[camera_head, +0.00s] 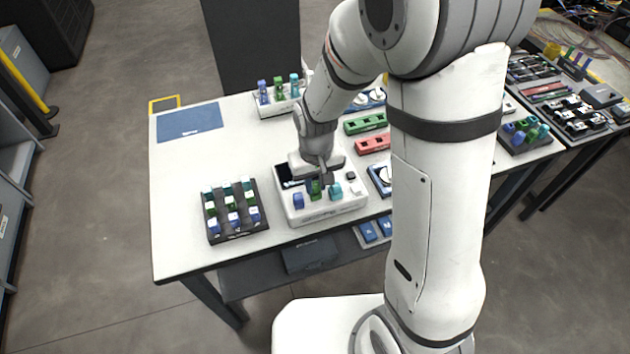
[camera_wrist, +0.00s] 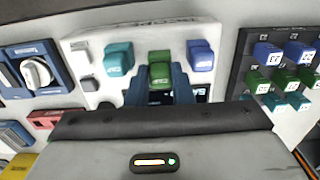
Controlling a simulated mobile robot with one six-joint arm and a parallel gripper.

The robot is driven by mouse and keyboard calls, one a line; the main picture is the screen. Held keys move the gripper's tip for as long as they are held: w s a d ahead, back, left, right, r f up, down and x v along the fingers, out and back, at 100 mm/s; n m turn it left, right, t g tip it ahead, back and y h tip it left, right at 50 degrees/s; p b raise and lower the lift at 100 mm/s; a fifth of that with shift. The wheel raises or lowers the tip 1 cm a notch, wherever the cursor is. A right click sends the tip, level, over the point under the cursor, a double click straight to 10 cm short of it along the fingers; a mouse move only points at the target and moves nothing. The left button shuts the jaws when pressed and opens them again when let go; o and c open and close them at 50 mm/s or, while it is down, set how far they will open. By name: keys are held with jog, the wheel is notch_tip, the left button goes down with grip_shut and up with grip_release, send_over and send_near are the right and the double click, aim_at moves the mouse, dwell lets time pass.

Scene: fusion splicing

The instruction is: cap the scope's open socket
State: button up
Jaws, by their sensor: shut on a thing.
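The scope (camera_head: 330,206) is a white box near the table's front edge, with a dark screen on its top. It also shows in the wrist view (camera_wrist: 85,85). Along one edge of it are a blue cap (camera_head: 298,201) (camera_wrist: 200,55) and a teal cap (camera_head: 336,191) (camera_wrist: 118,57). A green cap (camera_head: 315,189) (camera_wrist: 160,74) is between these two. My gripper (camera_head: 318,180) (camera_wrist: 160,88) is shut on the green cap, at the middle position of the row. The fingers hide the cap's underside, so I cannot tell whether it is fully seated.
A black tray (camera_head: 262,222) (camera_wrist: 240,68) of blue, green and teal caps stands left of the scope. Green (camera_head: 365,122) and red (camera_head: 373,142) blocks lie to the right. The table's left is clear around a blue mat (camera_head: 190,121).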

jog(key=shift+f+b, duration=0.3)
jog(key=shift+f, duration=0.1)
dwell(0.3)
jog(key=o, duration=0.9)
jog(key=shift+o, duration=0.2)
jog(key=shift+r+p, duration=2.15)
jog(key=shift+r, duration=0.95)
jog(key=shift+f, duration=0.1)
jog(key=s+d+r+m+t, duration=0.1)
jog(key=s+d+r, duration=0.5)
jog(key=r, duration=0.2)
jog(key=s+d+r+m+t, duration=0.2)
jog(key=s+d+r, duration=0.4)
jog(key=r, duration=0.3)
jog(key=shift+s+r, duration=0.15)
